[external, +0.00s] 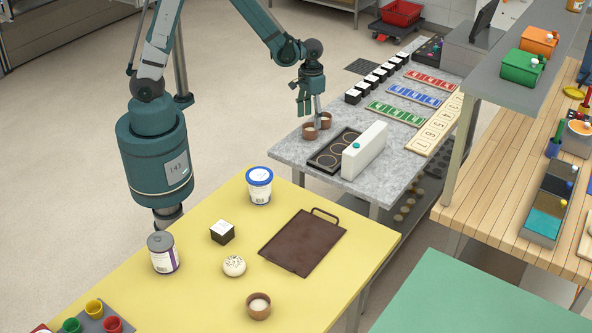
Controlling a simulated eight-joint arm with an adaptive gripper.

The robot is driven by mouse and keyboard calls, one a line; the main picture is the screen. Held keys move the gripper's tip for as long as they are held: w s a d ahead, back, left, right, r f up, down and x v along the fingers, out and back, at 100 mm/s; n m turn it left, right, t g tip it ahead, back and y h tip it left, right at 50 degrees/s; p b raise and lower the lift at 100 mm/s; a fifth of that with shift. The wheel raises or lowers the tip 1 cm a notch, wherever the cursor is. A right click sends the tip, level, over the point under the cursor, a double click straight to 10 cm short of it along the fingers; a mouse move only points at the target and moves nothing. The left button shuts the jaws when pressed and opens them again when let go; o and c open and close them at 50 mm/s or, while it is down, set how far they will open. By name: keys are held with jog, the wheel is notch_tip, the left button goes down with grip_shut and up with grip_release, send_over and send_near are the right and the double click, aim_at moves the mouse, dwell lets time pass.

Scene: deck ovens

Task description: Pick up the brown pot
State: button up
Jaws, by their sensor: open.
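Two small brown pots stand side by side at the near left edge of the grey table: a left pot (310,133) and a right pot (325,121). Another small brown pot (258,309) with pale contents stands on the yellow table. My gripper (311,112) points down just above the two pots on the grey table, open. One finger reaches down close to the pots; I cannot tell whether it touches either. Nothing shows between the fingers.
Beside the pots are a black tray with rings (325,160) and an upright white block (364,150). Black boxes (368,87) and coloured card strips (396,112) lie farther back. The yellow table (200,290) holds a tub, can, bun and brown board (303,242).

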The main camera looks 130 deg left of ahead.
aim_at(311, 126)
jog(key=shift+f, duration=0.1)
dwell(0.3)
jog(key=shift+f+b, duration=0.35)
jog(key=shift+f, duration=2.2)
jog(key=c, duration=1.1)
jog(key=shift+r, duration=0.15)
jog(key=shift+r+p, duration=0.6)
jog(key=shift+r, duration=4.3)
